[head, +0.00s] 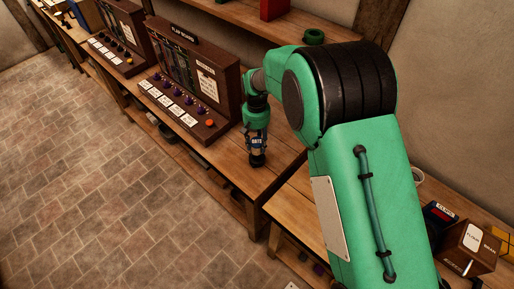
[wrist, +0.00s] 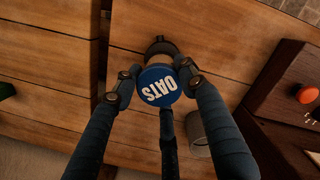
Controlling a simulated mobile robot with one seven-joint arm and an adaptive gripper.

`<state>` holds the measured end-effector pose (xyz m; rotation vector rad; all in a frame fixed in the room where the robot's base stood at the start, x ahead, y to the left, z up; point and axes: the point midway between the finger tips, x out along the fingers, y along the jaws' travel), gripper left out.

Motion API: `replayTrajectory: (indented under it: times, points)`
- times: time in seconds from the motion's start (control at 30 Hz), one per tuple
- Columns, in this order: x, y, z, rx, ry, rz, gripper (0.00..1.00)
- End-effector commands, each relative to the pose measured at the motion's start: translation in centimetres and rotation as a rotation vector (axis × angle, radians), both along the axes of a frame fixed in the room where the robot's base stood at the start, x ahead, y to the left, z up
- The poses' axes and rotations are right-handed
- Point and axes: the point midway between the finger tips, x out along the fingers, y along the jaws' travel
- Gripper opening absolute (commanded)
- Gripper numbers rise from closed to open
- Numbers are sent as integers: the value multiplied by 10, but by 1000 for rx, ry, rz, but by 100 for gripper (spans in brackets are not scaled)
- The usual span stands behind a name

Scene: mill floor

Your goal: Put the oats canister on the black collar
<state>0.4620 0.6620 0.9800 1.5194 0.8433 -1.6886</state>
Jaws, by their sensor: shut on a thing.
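The oats canister has a blue lid lettered OATS, seen from above in the wrist view (wrist: 158,87). Its blue label shows in the head view (head: 258,142). My gripper (wrist: 159,82) has its fingers closed around the canister; in the head view my gripper (head: 257,130) points down over the bench. The black collar (wrist: 160,46) shows as a dark ring just beyond the lid in the wrist view, partly hidden by the canister. In the head view a dark shape (head: 257,160) lies directly under the canister. I cannot tell whether canister and collar touch.
A grey cylinder (wrist: 200,135) stands close beside the canister in the wrist view. The flap board (head: 190,80), with knobs and an orange button (head: 210,124), stands left on the wooden bench (head: 275,160). A green ring (head: 314,36) sits on the shelf behind.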

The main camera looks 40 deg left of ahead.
Motion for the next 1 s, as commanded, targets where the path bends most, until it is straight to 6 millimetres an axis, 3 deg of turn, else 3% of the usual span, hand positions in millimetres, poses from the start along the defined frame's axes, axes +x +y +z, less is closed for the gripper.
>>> replayTrajectory:
  times: [0.3,0.77,0.8,0.87,1.0]
  points:
    - [0,0,-30,-1,1,0,8]
    - [0,0,-35,-1,1,0,8]
    - [0,0,-35,-1,1,0,47]
    - [0,0,-35,-1,1,0,59]
    - [0,0,-35,-1,1,0,60]
